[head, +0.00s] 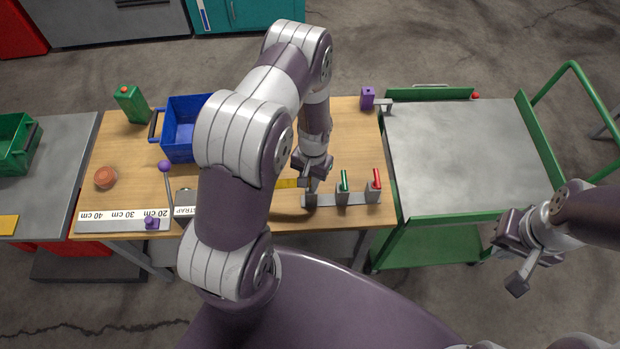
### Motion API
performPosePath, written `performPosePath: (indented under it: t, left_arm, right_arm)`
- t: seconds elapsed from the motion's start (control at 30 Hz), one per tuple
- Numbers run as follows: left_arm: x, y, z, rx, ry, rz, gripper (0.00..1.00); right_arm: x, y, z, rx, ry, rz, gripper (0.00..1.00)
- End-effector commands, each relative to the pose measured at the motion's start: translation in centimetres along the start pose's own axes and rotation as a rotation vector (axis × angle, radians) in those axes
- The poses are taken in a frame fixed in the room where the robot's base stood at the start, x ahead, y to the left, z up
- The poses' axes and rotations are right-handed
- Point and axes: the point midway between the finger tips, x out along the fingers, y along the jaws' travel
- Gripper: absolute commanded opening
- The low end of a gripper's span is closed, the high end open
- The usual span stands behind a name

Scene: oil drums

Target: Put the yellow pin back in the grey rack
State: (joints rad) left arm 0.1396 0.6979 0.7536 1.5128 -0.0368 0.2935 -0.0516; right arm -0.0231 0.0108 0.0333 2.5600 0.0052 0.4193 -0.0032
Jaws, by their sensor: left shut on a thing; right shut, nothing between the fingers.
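The grey rack (328,202) lies near the front edge of the wooden table, right of centre. A green pin (344,180) and a red pin (376,178) stand in its middle and right holders. The left holder is partly hidden behind my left gripper. My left gripper (306,183) is shut on the yellow pin (287,183), which lies about level and sticks out to the left, close by the rack's left end. I cannot tell whether the pin touches the rack. My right gripper (511,256) is shut and empty, at the right, in front of the green cart.
A blue crate (178,140), a green can (131,106), an orange-red round thing (105,177) and a ruler strip (105,216) are on the table's left part. A purple block (367,97) is at the back right. The cart's grey top (465,150) is bare. My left arm hides the table's middle.

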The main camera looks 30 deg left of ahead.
Motion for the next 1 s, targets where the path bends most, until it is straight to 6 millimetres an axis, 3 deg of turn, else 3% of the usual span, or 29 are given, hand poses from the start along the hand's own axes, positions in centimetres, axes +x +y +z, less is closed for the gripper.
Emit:
performPosePath:
  t: [0.7, 0.93, 0.97, 1.0]
  left_arm:
    - [2.8, 0.0, -0.3, 0.0, 0.0, 0.0, 0.0]
    - [2.8, 0.0, -0.3, 0.0, 0.0, 0.0, 0.0]
    - [2.8, 0.0, -0.3, 0.0, 0.0, 0.0, 0.25]
    - [2.8, 0.0, -0.3, 0.0, 0.0, 0.0, 0.38]
  right_arm:
    - [2.3, 0.0, 0.3, 0.0, 0.0, 0.0, 0.0]
    - [2.2, 0.0, 0.3, 0.0, 0.0, 0.0, 0.0]
    - [2.2, 0.0, 0.3, 0.0, 0.0, 0.0, 0.0]
    - [2.2, 0.0, 0.3, 0.0, 0.0, 0.0, 0.0]
